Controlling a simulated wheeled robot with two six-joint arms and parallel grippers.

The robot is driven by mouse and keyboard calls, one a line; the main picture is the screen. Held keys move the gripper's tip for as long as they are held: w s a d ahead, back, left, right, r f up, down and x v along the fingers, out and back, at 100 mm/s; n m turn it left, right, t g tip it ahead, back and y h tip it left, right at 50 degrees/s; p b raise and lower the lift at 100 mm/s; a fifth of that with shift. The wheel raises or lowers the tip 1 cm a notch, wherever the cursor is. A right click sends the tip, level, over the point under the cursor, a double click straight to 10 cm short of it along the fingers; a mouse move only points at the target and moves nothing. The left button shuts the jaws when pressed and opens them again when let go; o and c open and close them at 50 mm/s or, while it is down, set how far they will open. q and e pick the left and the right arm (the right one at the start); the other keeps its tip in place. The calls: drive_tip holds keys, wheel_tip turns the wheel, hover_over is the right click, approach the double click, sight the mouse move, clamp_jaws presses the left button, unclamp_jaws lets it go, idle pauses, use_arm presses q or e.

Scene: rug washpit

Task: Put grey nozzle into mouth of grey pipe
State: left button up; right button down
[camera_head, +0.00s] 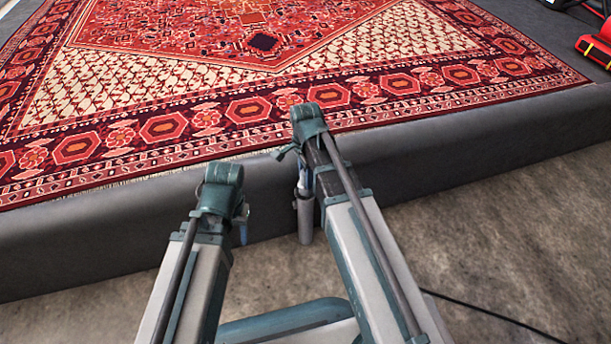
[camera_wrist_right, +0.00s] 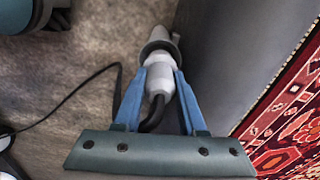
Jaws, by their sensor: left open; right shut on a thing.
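My right gripper (camera_wrist_right: 160,90) is shut on the pale grey nozzle (camera_wrist_right: 159,77), which has a black hose at its near end. Beyond the nozzle, in line with it, is a darker grey collar with a lighter tube, which looks like the grey pipe (camera_wrist_right: 158,48). In the head view the grey pipe (camera_head: 305,222) shows below my right gripper (camera_head: 303,185), beside the raised edge. The nozzle's far end meets or overlaps the collar in the picture; I cannot tell whether it is inside the mouth. My left gripper (camera_head: 242,226) is open, to the left of the pipe.
A dark grey raised edge (camera_head: 470,145) runs close behind the pipe, with a red patterned rug (camera_head: 250,110) on top. A black cable (camera_head: 490,312) lies on the brown floor. A red object (camera_head: 594,50) is at the far right. The floor at right is mostly clear.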

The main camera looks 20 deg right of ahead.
drive_tip(key=shift+f+b, duration=1.1)
drive_tip(key=shift+f, duration=0.05)
drive_tip(key=shift+c, duration=2)
unclamp_jaws()
drive_tip(key=shift+r, duration=0.1)
wheel_tip(320, 180, up, 14)
drive_tip(key=p, duration=1.4)
drive_tip(key=s+a+n+h, duration=0.1)
drive_tip(key=s+a+n, duration=1)
drive_tip(key=s+n, duration=0.65)
drive_tip(key=w+r+n+p, duration=0.2)
drive_tip(key=w+r+p, duration=0.1)
drive_tip(key=r+p, duration=3.5)
drive_tip(key=shift+d, duration=0.25)
